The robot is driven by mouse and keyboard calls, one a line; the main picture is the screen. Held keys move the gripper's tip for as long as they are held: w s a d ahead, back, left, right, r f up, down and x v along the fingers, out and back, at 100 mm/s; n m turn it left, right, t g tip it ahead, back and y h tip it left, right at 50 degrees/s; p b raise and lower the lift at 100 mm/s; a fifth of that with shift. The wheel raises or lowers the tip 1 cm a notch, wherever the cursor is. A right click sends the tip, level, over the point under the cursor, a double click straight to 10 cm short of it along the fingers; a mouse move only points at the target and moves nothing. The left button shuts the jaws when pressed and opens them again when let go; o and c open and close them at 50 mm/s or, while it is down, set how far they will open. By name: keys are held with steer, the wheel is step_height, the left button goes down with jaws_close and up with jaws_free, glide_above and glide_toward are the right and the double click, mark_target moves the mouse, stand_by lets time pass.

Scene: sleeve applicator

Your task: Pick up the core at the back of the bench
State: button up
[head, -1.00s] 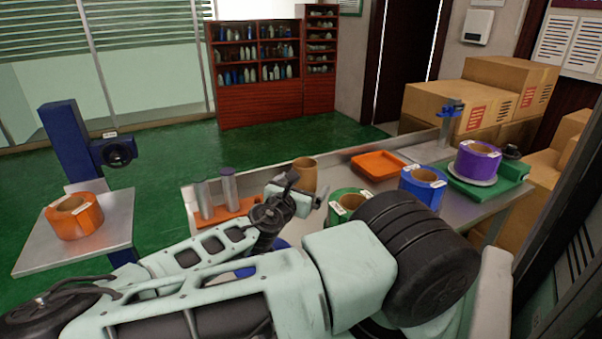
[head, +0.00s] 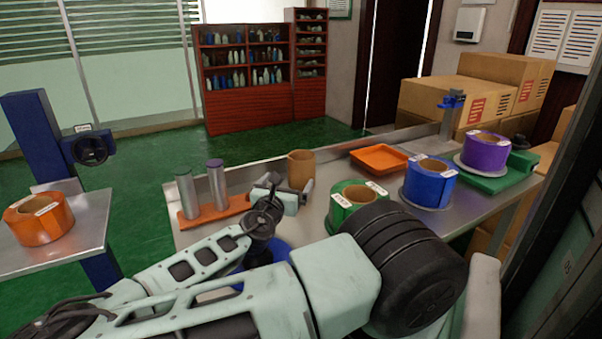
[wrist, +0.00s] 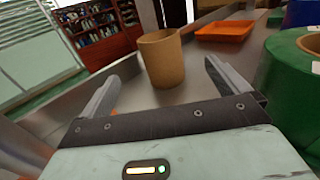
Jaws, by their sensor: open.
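The core is a plain brown cardboard tube (head: 301,170) standing upright at the back of the bench (head: 330,165). It also shows in the wrist view (wrist: 162,60), ahead of my gripper and between the lines of its two fingers. My gripper (wrist: 160,85) is open and empty, its fingers spread wide and pointing toward the core. In the head view my gripper (head: 296,195) is just in front of the core, near its lower part. The core is not between the fingertips; a gap shows in the wrist view.
A green roll (head: 354,201) stands right of my gripper. An orange stand with two metal posts (head: 217,214) is to the left. An orange tray (head: 379,158), a blue roll (head: 430,184) and a purple roll (head: 485,152) stand further right. The bench has a raised back edge.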

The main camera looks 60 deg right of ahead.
mark_target(305, 154)
steer(key=p+x, duration=0.2)
steer(key=x, duration=1.3)
steer(key=shift+w+d+p, duration=0.15)
steer(key=shift+p, duration=0.2)
steer(key=c, duration=1.1)
